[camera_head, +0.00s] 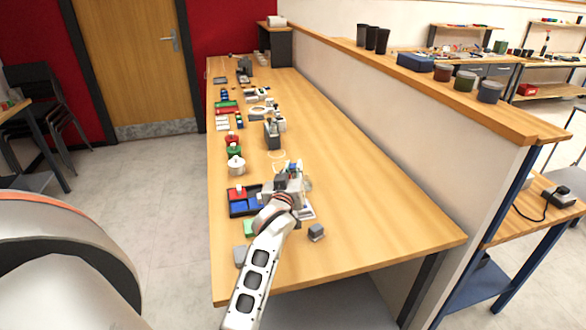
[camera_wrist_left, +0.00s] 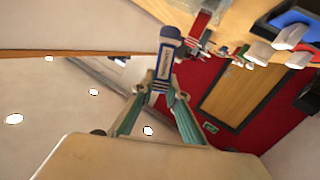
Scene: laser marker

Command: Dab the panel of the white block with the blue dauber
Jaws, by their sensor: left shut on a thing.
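My left gripper (camera_head: 290,182) reaches in from the bottom of the head view and hovers around the near middle of the bench. In the left wrist view its green-padded fingers (camera_wrist_left: 152,98) are closed on the blue dauber (camera_wrist_left: 163,62). The dauber has a blue cap and a blue-and-white label, and it sticks out beyond the fingertips. In the head view the gripper mostly hides it. A white piece (camera_head: 308,212) shows just right of the wrist, partly hidden; I cannot tell whether it is the white block. My right gripper is in neither view.
A black tray (camera_head: 232,213) with red and blue pads lies left of the gripper. A grey cube (camera_head: 316,232) sits to its right. Green (camera_head: 249,229) and grey (camera_head: 240,255) blocks lie nearer. Several pots and parts line the bench's left side. The right side of the bench is clear.

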